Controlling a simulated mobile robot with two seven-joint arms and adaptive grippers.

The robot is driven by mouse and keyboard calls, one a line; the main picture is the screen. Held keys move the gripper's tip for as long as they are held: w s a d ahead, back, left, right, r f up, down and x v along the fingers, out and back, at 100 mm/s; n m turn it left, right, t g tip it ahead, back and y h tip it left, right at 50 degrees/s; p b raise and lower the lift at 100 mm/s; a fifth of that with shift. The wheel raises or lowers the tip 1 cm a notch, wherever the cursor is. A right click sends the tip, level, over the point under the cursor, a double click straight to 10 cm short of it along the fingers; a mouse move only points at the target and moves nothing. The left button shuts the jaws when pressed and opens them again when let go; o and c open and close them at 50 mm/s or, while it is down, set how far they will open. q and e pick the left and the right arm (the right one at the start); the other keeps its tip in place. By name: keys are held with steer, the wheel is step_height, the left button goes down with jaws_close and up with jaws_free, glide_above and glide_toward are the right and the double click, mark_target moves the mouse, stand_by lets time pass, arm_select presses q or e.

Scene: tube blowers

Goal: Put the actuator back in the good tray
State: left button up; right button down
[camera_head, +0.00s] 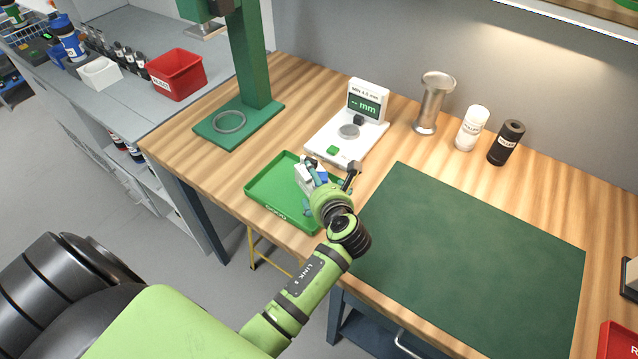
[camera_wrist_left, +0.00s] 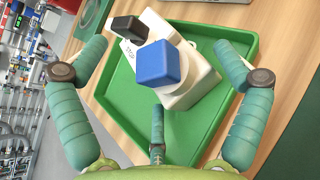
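The actuator is a white body with a blue square cap and a small black part; it shows in the head view (camera_head: 303,181) and the left wrist view (camera_wrist_left: 192,92). It is over the green tray, the good tray (camera_head: 262,188), whose rim surrounds it in the left wrist view (camera_wrist_left: 245,47). It seems to stand in the tray, though its underside is hidden. My left gripper (camera_wrist_left: 157,100) points down over it, with its fingers spread wide on both sides and visible gaps to the actuator. In the head view the gripper hides part of the actuator and tray. My right gripper is not in view.
A white gauge with a display (camera_head: 367,102) stands just behind the tray, and a green press stand (camera_head: 250,70) stands to its left. A metal cylinder (camera_head: 433,105), a white bottle (camera_head: 471,130) and a black bottle (camera_head: 506,143) stand at the back. A dark green mat (camera_head: 470,255) lies clear on the right.

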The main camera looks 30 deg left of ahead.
arm_select(q)
steer(key=shift+r, duration=0.1)
steer(key=shift+s+d+r+p, duration=0.15)
steer(key=shift+r+p, duration=0.05)
steer(key=shift+p, duration=0.15)
steer(key=p+v, duration=0.7)
steer(key=v, duration=0.4)
steer(key=shift+s+d+p, duration=0.2)
steer(key=shift+p, duration=0.2)
